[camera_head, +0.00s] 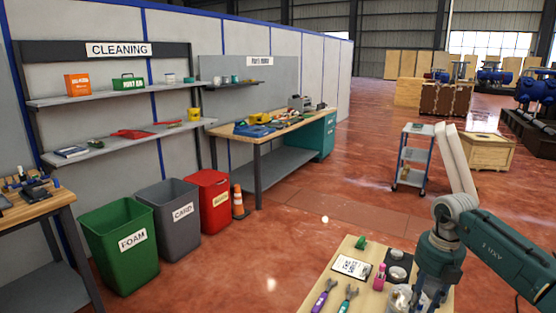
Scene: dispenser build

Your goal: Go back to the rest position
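My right arm comes in from the lower right, over the right part of a wooden-topped table (318,289). Its teal and grey links show, but I cannot make out its gripper's fingers. My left arm and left gripper are not in view. On the table lie a purple-handled tool (324,295), a teal-handled tool (347,297) and a white printed card (351,267). A small green item (361,242) and a pink bottle (379,278) stand near them. Black trays with round parts (397,274) lie partly behind my arm.
Green (120,250), grey (172,217) and red (209,201) bins and an orange cone (239,202) stand at left, below shelves (110,95). A workbench (275,132) stands behind. A trolley (412,158) and crate (484,153) stand beyond my arm. Middle floor is clear.

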